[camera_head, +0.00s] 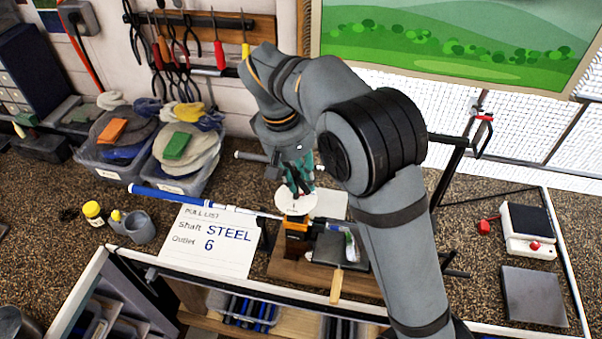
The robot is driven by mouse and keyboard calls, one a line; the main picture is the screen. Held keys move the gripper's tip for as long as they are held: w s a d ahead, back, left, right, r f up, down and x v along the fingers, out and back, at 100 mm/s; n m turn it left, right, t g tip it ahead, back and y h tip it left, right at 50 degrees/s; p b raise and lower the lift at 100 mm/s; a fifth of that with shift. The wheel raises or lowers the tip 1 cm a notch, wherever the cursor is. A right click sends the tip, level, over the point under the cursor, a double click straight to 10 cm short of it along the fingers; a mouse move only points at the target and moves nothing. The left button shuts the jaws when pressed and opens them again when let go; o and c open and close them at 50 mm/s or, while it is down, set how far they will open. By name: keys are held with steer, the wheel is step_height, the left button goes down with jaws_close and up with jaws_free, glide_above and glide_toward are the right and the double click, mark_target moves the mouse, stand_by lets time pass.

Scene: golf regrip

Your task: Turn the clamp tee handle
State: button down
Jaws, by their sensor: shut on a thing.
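The clamp (296,226), orange and dark, stands on a wooden base near the middle of the bench. My gripper (301,188), with teal fingers, points down just above the disc and is shut at the top of the clamp. The tee handle is mostly hidden between the fingers, so its angle cannot be told. A golf club with a blue grip (170,198) lies across to the clamp, its shaft reaching the clamp's left side.
A white pull list card (210,240) reads STEEL 6. Two bins of rags (185,185) stand at left. A yellow-capped bottle (93,213) and grey cup (140,228) are nearby. A white scale (528,230) and dark plate (533,295) lie right. A wooden-handled tool (336,287) lies in front.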

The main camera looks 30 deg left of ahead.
steer(key=shift+s+m, duration=0.15)
steer(key=shift+m, duration=0.85)
steer(key=c, duration=1.5)
jaws_free()
steer(key=shift+o, duration=0.2)
steer(key=shift+r, duration=0.15)
step_height(320, 180, up, 12)
steer(key=s+a, duration=0.1)
steer(key=shift+s+a+f, duration=0.25)
steer(key=shift+s+a, duration=0.05)
steer(key=shift+s, duration=0.1)
